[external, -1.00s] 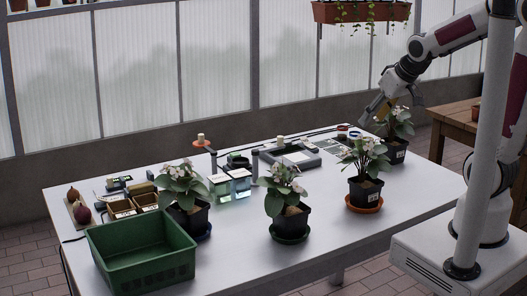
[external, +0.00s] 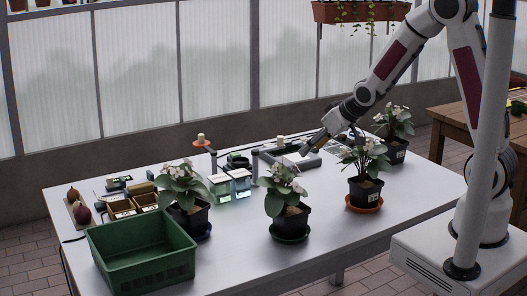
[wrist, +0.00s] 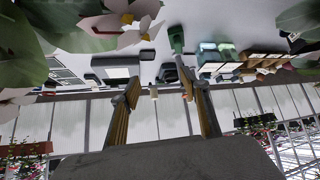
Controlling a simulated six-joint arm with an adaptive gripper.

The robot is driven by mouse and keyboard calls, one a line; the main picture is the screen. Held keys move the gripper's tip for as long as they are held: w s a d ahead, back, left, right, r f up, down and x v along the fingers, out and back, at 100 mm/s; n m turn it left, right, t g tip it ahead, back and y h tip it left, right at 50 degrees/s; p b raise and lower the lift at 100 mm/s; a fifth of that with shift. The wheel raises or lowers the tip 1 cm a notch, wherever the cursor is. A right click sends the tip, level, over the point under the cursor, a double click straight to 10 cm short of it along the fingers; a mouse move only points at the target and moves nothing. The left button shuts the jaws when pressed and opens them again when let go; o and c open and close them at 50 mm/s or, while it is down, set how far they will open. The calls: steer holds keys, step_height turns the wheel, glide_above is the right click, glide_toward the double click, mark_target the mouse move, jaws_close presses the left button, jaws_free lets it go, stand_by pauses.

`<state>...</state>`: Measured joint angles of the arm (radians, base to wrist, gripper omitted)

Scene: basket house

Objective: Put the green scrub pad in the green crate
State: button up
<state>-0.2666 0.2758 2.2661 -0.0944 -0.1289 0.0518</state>
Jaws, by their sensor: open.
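The green crate (external: 140,279) stands at the table's front left corner in the external view; its visible inside looks empty. An olive-green block (external: 140,188) lies behind it among small items at the left; it may be the scrub pad, but it is too small to be sure. My gripper (external: 305,151) is open and empty above the back right of the table, far to the right of the crate. In the wrist view its two fingers (wrist: 157,84) stand apart with nothing between them. I cannot pick out the pad surely in the wrist view.
Several potted plants stand along the table, including one at the front middle (external: 288,206) and one with an orange saucer (external: 367,175). Glass blocks (external: 240,183) and a grey tray (external: 298,161) lie behind. Leaves and flowers (wrist: 115,22) crowd the wrist view. The front right tabletop is clear.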

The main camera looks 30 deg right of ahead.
steer(key=n+y, duration=0.1)
glide_toward(279, 180)
steer(key=x, duration=0.3)
steer(key=shift+s+a+f, duration=0.1)
steer(key=shift+a+f, duration=0.05)
steer(key=shift+f, duration=0.1)
steer(key=shift+x, duration=1.2)
steer(key=shift+w, duration=0.2)
steer(key=shift+x, duration=2.5)
steer(key=shift+c, duration=0.4)
steer(key=c, duration=1.1)
